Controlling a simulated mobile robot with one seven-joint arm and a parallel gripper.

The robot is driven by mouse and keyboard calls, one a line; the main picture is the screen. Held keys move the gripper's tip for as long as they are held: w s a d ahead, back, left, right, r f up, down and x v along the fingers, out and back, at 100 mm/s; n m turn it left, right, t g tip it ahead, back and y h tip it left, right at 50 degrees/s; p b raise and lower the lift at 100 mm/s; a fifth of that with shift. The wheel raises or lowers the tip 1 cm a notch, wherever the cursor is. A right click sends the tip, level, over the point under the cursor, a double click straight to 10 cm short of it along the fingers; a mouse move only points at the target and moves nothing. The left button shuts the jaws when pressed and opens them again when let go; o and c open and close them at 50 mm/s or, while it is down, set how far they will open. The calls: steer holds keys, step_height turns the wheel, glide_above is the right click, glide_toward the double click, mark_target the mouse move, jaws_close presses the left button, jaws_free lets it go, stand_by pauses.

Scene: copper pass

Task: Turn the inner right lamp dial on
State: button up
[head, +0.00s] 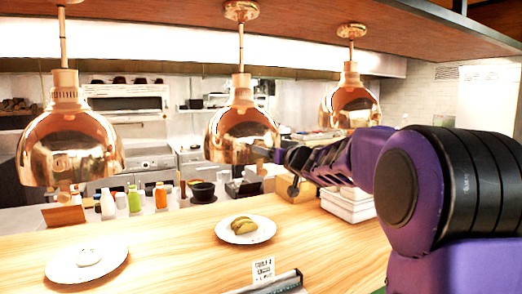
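Three copper heat lamps hang over the wooden counter: a left lamp (68,145), a middle lamp (241,130) and a right lamp (350,105). I cannot tell from this view which one is the inner right lamp. No dial can be made out clearly on any shade. My purple arm reaches in from the right.
The wooden counter (180,270) holds a plate with tacos (245,228), a white plate (87,262) and a small printed sign (263,269). White trays (347,205) are stacked under my arm. Several bottles (134,199) stand behind the counter. A wooden shelf (330,22) runs overhead.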

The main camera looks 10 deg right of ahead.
steer(key=shift+w+a, duration=0.1)
steer(key=shift+w, duration=0.25)
jaws_close()
stand_by(0.3)
